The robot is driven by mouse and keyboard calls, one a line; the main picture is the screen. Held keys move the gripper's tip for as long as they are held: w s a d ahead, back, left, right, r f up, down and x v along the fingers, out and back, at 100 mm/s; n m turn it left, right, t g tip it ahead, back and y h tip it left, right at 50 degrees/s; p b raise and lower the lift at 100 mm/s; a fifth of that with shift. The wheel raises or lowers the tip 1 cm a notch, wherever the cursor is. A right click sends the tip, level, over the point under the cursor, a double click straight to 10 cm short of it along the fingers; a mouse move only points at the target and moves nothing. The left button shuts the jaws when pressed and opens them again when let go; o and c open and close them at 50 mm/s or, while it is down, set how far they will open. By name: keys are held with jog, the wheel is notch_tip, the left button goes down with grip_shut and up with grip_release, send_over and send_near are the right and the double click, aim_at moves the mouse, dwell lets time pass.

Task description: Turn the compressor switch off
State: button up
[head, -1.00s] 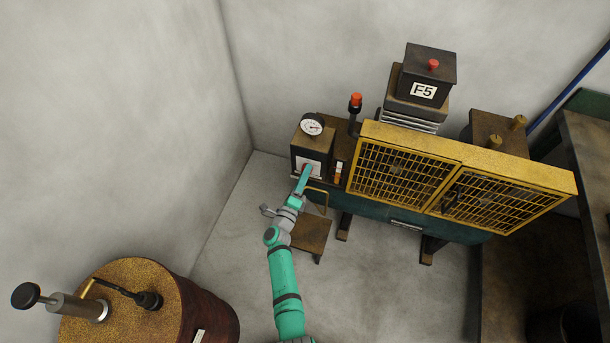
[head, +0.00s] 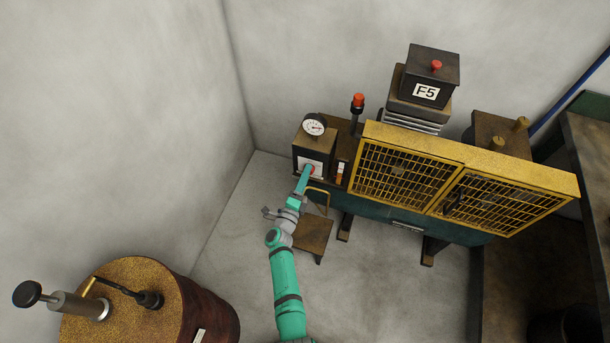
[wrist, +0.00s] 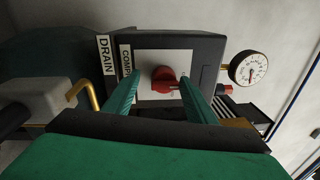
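The compressor switch is a red rotary knob (wrist: 164,79) on a white plate (wrist: 150,94) on the front of a dark box (head: 311,152). The box stands at the left end of the compressor in the head view. My gripper (wrist: 160,98) faces the plate with its two green fingers apart, one on each side of the knob. In the head view my gripper (head: 304,178) covers part of the plate. I cannot tell whether the fingers touch the knob.
A round gauge (head: 314,125) sits on top of the box. A label reading DRAIN (wrist: 107,57) and a brass handle (wrist: 84,92) are beside it in the wrist view. Yellow mesh guards (head: 402,180) lie to the right. A rusty drum (head: 140,285) stands at the lower left.

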jog(key=shift+d+r, duration=0.1)
jog(key=shift+r, duration=0.1)
jog(key=v, duration=1)
jog(key=shift+s, duration=0.35)
jog(key=shift+f, duration=0.1)
jog(key=s+d+r+n+t+y, duration=0.15)
jog(key=s+r+n+y, duration=0.35)
jog(key=s, duration=0.6)
jog(key=s+d+r+n+g, duration=0.1)
jog(key=s+d+r+n, duration=0.15)
jog(key=s+n, duration=0.7)
jog(key=s+r+n+g+y, duration=0.1)
jog(key=s+r+n+g, duration=0.1)
jog(key=s+r+n, duration=0.7)
jog(key=s+r, duration=0.4)
jog(key=s, duration=0.4)
jog(key=shift+s+a+g, duration=0.2)
jog(key=shift+a+g, duration=0.05)
jog(key=shift+g, duration=0.1)
